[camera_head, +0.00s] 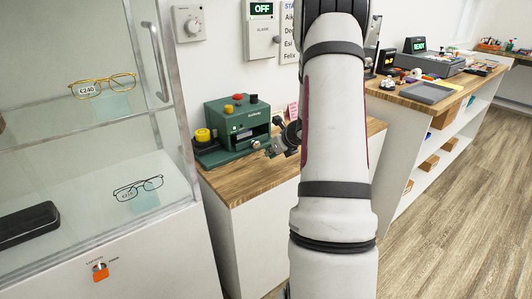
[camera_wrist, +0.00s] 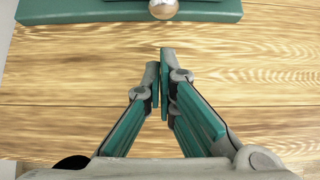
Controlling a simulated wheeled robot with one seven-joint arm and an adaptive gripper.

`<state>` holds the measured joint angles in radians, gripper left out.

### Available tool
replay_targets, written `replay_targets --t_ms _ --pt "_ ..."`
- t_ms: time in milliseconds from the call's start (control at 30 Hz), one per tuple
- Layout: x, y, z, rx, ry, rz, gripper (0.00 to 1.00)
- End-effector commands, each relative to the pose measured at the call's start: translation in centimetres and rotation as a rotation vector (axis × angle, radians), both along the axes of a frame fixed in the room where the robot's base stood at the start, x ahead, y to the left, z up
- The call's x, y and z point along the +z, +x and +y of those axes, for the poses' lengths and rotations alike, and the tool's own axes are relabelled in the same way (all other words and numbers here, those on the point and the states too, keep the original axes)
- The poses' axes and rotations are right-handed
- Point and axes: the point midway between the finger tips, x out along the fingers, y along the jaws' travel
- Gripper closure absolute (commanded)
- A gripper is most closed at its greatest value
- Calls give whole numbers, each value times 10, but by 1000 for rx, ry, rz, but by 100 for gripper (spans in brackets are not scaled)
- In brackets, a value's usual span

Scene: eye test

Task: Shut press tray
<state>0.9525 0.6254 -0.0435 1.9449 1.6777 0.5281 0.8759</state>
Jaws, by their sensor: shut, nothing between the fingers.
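The green press (camera_head: 235,128) stands on a wood-topped counter, with red and yellow buttons on top and a yellow knob at its left. A round metal knob (camera_head: 256,144) shows low on its front, and I take it for the tray's handle. I cannot tell how far the tray stands out. My gripper (camera_wrist: 160,78) is shut and empty over the bare wood, apart from the knob. In the head view my gripper (camera_head: 277,148) is just right of the knob.
The wooden counter top (camera_head: 245,178) is clear in front of the press. A glass display case (camera_head: 85,130) with eyeglasses stands close at the left. A pink note (camera_head: 292,111) is behind my gripper. Another counter (camera_head: 440,104) with small items is at the right.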

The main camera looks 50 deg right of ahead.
Motion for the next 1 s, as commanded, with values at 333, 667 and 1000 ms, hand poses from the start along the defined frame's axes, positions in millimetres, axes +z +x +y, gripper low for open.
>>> replay_targets --t_ms 333,667,1000 --pt "47 -43 9 -1 -3 -1 100" --pt "64 -61 14 -1 -1 -1 100" --pt "79 -53 31 74 -34 1 100"
